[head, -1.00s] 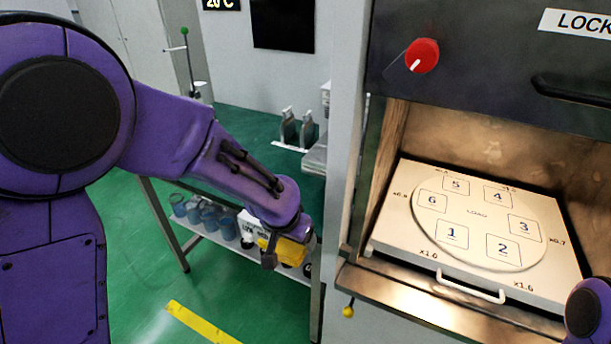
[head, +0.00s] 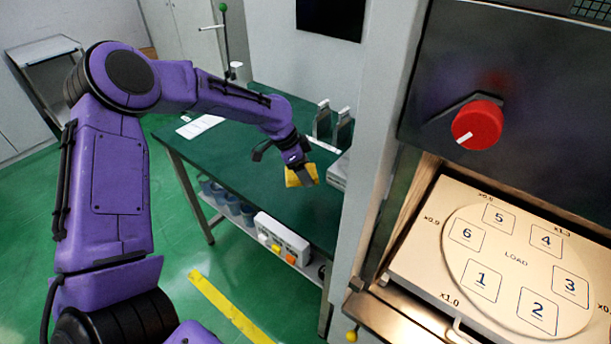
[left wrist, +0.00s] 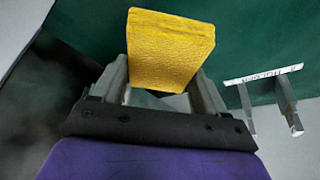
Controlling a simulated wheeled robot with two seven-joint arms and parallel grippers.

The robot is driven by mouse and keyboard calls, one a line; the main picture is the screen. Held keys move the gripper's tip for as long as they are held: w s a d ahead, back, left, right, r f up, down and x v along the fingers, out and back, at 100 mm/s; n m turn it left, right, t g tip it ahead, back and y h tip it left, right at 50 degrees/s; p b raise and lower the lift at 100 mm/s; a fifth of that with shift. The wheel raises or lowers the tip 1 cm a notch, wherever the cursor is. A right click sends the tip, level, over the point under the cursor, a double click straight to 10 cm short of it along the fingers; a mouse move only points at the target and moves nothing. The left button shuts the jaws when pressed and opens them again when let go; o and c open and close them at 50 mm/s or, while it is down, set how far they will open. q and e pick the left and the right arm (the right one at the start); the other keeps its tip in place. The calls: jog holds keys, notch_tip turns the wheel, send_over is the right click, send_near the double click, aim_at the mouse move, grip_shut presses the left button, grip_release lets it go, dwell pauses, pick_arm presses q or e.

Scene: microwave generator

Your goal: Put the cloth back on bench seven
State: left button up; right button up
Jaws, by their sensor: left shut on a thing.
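The cloth is a folded yellow block (head: 301,176). My left gripper (head: 296,166) is shut on it near the right part of a green-topped bench (head: 225,157). In the left wrist view the cloth (left wrist: 170,50) sits between the two fingers (left wrist: 168,95), with the green surface behind it. I cannot tell whether the cloth touches the bench top. No bench number can be read with certainty. My right gripper does not show.
Two grey upright holders (head: 332,126) stand on the bench behind the cloth, with a white label strip in front. A white sheet (head: 200,125) lies at the bench's left. The open microwave chamber with a numbered turntable (head: 515,262) is at the right. Jars (head: 228,200) and a button box (head: 281,240) stand on the shelf below.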

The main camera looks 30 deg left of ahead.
pick_arm(q)
jog(key=w+f, duration=0.1)
jog(key=w+a+f, duration=0.1)
jog(key=f, duration=0.1)
jog(key=w+f, duration=0.1)
jog(key=f, duration=0.1)
jog(key=shift+w+a+p, duration=0.35)
jog(key=shift+w, duration=0.05)
jog(key=shift+a+f, duration=0.15)
jog(key=shift+f, duration=0.15)
notch_tip(320, 180, down, 3)
jog(key=shift+w+f+p, duration=0.1)
jog(key=shift+w+p, duration=0.05)
jog(key=shift+p, duration=0.8)
jog(key=shift+f, duration=0.1)
jog(key=shift+f+b, duration=0.15)
jog(key=shift+b, duration=0.2)
jog(key=o, duration=0.9)
jog(key=shift+o, duration=0.2)
jog(key=shift+r, duration=0.25)
jog(key=shift+a+r, duration=0.1)
jog(key=shift+r, duration=0.15)
jog(key=b+v, duration=0.2)
jog(key=v, duration=0.9)
jog(key=shift+r, duration=0.2)
